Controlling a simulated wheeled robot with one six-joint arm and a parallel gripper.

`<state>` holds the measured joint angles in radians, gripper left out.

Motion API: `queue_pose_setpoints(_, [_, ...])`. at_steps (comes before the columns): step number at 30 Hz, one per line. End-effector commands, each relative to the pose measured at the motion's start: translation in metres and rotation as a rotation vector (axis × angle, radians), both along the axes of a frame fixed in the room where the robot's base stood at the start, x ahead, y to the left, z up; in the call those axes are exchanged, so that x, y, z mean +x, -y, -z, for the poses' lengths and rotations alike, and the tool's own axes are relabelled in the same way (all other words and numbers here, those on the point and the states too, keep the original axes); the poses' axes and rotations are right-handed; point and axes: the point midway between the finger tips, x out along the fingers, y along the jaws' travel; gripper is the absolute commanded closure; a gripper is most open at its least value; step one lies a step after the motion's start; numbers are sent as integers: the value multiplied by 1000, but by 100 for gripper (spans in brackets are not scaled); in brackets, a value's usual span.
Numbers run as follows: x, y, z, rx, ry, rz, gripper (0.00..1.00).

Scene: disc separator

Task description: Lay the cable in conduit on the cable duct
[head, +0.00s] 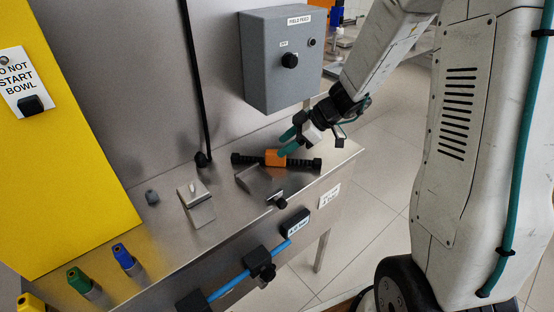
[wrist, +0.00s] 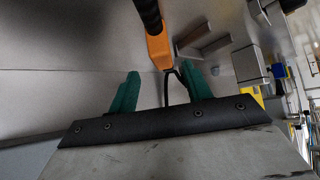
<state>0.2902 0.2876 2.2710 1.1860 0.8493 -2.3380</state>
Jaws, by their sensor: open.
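The cable in conduit (head: 304,163) is a short black ribbed length with an orange block (head: 272,158) around its middle. It lies across the steel bench top beside a bent metal piece (head: 262,182), which may be the cable duct; I cannot tell for sure. Whether the fingers touch the block is unclear.
A grey control box (head: 282,60) hangs on the wall behind. A blue cable (head: 230,286) runs along the bench front. Green and blue plugs (head: 80,281) stand at lower left.

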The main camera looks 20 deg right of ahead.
Motion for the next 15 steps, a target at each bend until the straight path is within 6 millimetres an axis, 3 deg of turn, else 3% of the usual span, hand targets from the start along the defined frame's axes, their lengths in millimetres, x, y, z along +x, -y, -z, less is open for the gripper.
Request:
queue_pose_setpoints(7, [8,-25,27,1,-4,-2,51])
queue_pose_setpoints(15, [12,-30,33,-1,-1,-1,51])
